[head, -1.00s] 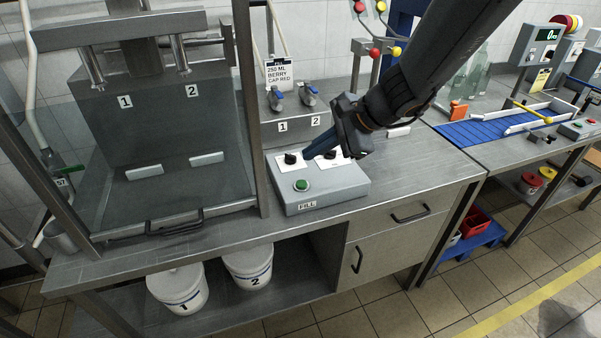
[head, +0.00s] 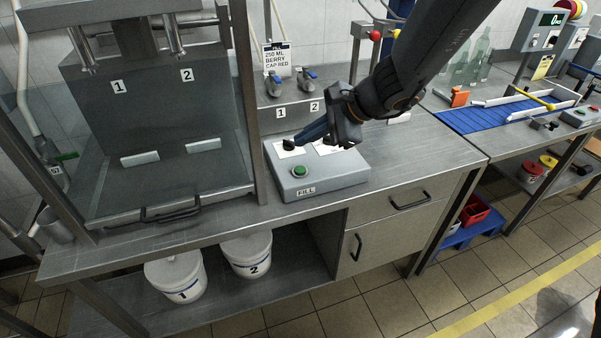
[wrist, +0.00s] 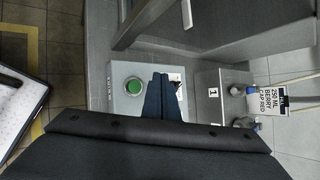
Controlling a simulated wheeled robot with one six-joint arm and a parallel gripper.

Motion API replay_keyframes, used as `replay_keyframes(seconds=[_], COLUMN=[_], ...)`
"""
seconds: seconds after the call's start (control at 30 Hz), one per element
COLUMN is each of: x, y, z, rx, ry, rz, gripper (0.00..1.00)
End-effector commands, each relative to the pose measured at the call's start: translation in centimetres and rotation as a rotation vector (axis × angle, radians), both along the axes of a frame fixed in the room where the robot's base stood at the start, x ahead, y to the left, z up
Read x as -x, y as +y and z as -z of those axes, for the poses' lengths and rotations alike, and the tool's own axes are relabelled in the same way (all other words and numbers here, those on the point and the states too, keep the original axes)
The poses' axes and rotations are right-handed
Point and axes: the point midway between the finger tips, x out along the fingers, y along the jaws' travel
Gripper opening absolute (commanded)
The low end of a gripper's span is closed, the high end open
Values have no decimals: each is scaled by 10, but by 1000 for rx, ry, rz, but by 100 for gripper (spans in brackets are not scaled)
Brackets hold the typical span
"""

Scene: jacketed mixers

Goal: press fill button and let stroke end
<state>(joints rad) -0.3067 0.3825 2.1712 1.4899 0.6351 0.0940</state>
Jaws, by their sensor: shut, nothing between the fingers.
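The green fill button (head: 300,171) sits on the front of a grey control box (head: 330,181) with a FILL label (head: 306,190) below it. It also shows in the wrist view (wrist: 134,86). My gripper (head: 298,143) is shut and empty. Its blue fingertips are over the back of the box, by the black knob (head: 289,145) on a white plate, behind the button. In the wrist view the fingers (wrist: 159,80) are together just to the right of the button, apart from it in the picture. Whether the fingertips touch the knob I cannot tell.
White buckets (head: 176,279) stand below. The bench right of the box is mostly clear.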

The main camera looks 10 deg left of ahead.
Motion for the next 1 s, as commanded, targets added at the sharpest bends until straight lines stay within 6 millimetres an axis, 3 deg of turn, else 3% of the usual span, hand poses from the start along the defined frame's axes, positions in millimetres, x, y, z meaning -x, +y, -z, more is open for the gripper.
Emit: replay_keyframes(seconds=[0.2, 0.4, 1.0], x=[-1, -1, 0], y=[0, 0, 0], z=[35, 52, 56], rx=[0, 1, 1], ry=[1, 0, 0], rz=[0, -1, -1], gripper=[0, 0, 0])
